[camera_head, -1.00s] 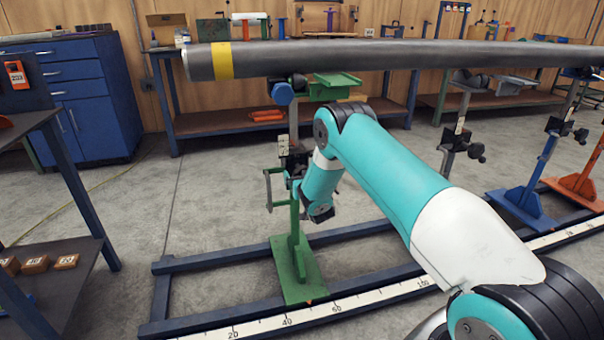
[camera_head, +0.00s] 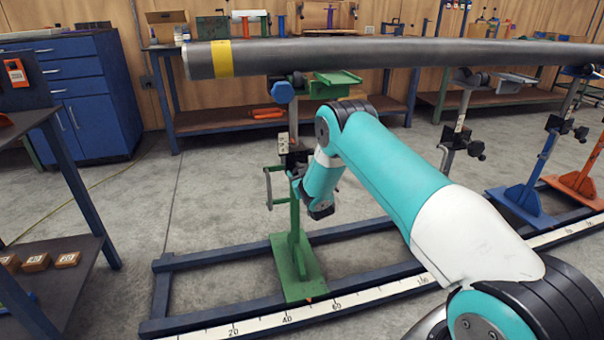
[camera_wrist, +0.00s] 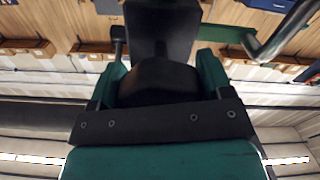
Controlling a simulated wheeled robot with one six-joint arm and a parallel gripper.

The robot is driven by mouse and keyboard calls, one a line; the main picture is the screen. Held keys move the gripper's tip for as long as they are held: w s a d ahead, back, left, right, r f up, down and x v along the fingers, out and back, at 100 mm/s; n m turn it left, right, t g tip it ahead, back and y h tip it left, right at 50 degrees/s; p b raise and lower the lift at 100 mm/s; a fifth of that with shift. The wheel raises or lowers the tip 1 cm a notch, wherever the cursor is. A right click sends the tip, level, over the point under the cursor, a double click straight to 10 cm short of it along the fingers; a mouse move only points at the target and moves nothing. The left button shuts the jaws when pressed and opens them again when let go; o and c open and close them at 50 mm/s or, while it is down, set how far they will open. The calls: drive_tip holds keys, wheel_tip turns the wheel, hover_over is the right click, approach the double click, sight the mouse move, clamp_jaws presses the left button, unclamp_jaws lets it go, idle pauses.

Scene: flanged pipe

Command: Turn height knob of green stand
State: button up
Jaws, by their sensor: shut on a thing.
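The green stand (camera_head: 295,258) stands upright on the floor rail frame, under the left end of the grey pipe (camera_head: 330,60). My gripper (camera_head: 296,172) is at the stand's post, at mid height, where the dark clamp and knob are. The wrist view shows my gripper (camera_wrist: 160,82) with a black knob (camera_wrist: 160,28) between its fingers, and it is shut on it. In the head view my wrist and the stand's parts hide most of the knob. A green bracket with a handle (camera_head: 268,190) sticks out to the left of the post.
A blue stand (camera_head: 522,200) and an orange stand (camera_head: 580,182) are on the right. A measuring strip (camera_head: 335,303) lies along the rail frame (camera_head: 165,290). A blue cabinet (camera_head: 85,95) and a dark shelf (camera_head: 70,270) are at left.

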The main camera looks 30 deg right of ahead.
drive_tip(key=shift+n, duration=1.2)
drive_tip(key=o, duration=0.9)
drive_tip(key=shift+s, duration=0.1)
